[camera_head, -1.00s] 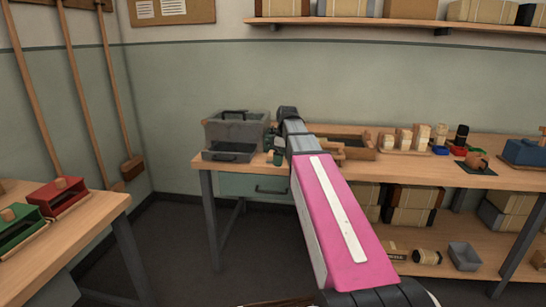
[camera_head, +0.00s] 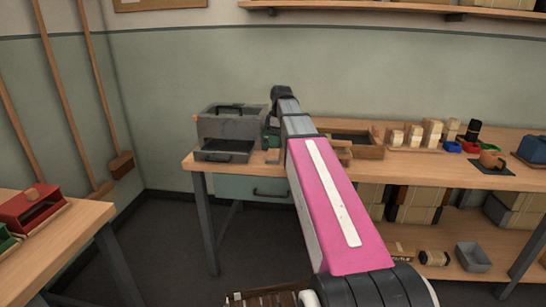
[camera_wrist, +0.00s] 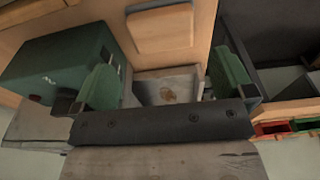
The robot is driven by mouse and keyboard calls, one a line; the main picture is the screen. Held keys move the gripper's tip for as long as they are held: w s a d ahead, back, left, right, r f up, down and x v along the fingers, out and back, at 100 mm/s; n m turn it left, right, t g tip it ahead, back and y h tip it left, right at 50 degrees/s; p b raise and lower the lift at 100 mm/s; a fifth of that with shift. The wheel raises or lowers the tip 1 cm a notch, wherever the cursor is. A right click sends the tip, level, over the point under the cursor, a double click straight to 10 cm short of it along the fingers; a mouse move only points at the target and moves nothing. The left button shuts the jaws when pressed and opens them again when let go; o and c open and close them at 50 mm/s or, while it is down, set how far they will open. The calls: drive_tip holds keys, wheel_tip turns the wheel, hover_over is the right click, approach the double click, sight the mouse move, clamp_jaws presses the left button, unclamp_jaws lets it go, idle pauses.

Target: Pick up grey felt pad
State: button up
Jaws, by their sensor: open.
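I cannot pick out the grey felt pad for certain. In the wrist view a small grey square piece with a brownish spot (camera_wrist: 168,90) shows between my fingers, partly hidden by the gripper's dark body. I cannot tell whether it is the pad. My gripper (camera_wrist: 165,80) is open, with green fingertips to the left and right of this piece. I see no contact. In the head view my gripper (camera_head: 272,142) is mostly hidden behind my arm, at the bench's left part beside a grey box with a handle (camera_head: 232,124).
A green box (camera_wrist: 60,68) and a wooden block (camera_wrist: 160,30) are close by in the wrist view. On the bench are a wooden tray (camera_head: 370,151), pale blocks (camera_head: 432,132) and a copper cup on a dark mat (camera_head: 491,158). A red box (camera_head: 30,207) stands on the left table.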

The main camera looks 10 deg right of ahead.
sight(273, 152)
drive_tip(key=f, duration=0.5)
drive_tip(key=a+f, duration=0.1)
drive_tip(key=f, duration=0.2)
drive_tip(key=c, duration=0.7)
drive_tip(key=shift+c, duration=0.2)
drive_tip(key=shift+r, duration=0.15)
drive_tip(key=shift+r, duration=0.5)
drive_tip(key=r, duration=0.2)
drive_tip(key=a+r, duration=0.1)
drive_tip(key=shift+s+r, duration=0.25)
drive_tip(key=shift+s, duration=0.05)
drive_tip(key=s+a+r, duration=0.5)
drive_tip(key=a+r, duration=0.1)
drive_tip(key=a, duration=0.3)
drive_tip(key=shift+r, duration=0.15)
